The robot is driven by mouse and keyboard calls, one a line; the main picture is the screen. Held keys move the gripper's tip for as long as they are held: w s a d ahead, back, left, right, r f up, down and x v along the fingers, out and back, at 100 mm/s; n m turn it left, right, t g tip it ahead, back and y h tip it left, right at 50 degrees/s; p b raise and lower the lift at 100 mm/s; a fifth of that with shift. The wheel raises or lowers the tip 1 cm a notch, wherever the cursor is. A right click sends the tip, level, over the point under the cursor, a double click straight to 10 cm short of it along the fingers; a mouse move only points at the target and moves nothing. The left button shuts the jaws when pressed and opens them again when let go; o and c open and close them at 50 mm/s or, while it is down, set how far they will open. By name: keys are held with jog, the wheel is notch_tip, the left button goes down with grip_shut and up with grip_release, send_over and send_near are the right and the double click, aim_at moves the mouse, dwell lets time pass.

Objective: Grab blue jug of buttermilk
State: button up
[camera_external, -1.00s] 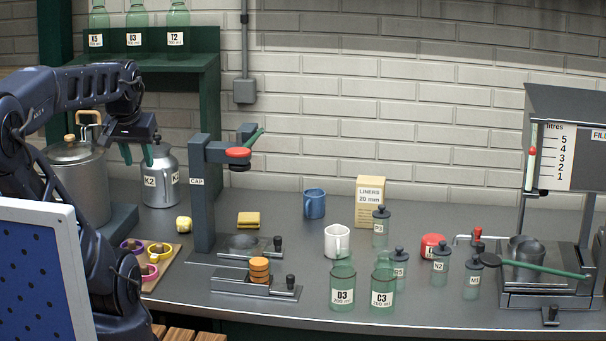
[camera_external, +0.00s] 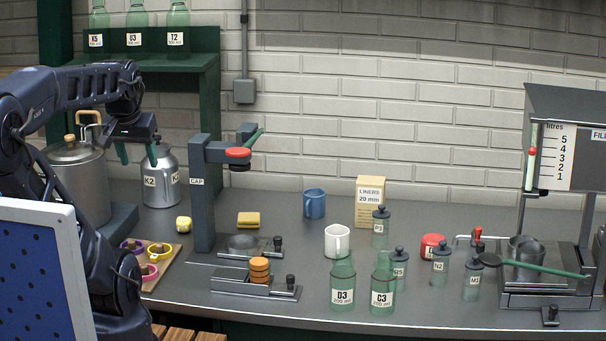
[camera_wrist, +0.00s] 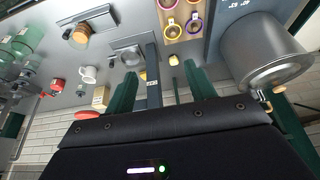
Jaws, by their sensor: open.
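A blue jug (camera_external: 314,203), shaped like a mug with a handle, stands upright on the grey bench near the back, left of the liners box. Its contents cannot be seen. My gripper (camera_external: 137,153) is open and empty, high at the left in front of the metal can K2, far to the left of the jug. Its two green fingers also show in the wrist view (camera_wrist: 160,75), spread apart with nothing between them.
The capping stand (camera_external: 203,195) rises between my gripper and the jug. A white mug (camera_external: 337,242), liners box (camera_external: 369,201) and several green jars stand near the jug. Can K2 (camera_external: 160,178) and a large pot (camera_external: 78,185) stand left.

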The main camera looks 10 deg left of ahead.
notch_tip(320, 180, up, 6)
jog(key=f, duration=0.1)
jog(key=w+d+r+m+g, duration=0.1)
jog(key=w+d+r+m, duration=0.2)
jog(key=w, duration=0.5)
jog(key=w+d+r+m+g, duration=0.1)
jog(key=w+d+r+m, duration=0.15)
jog(key=w+d, duration=0.35)
jog(key=m+g+h, duration=0.4)
jog(key=m, duration=1.1)
send_over(312, 206)
jog(key=a, duration=0.5)
notch_tip(312, 206, down, 31)
jog(key=shift+d+x, duration=0.1)
jog(key=shift+x, duration=2.6)
jog(key=shift+d+x, duration=0.15)
jog(key=shift+x, duration=2.6)
jog(key=shift+w+r, duration=0.15)
grip_shut()
jog(key=shift+r, duration=0.15)
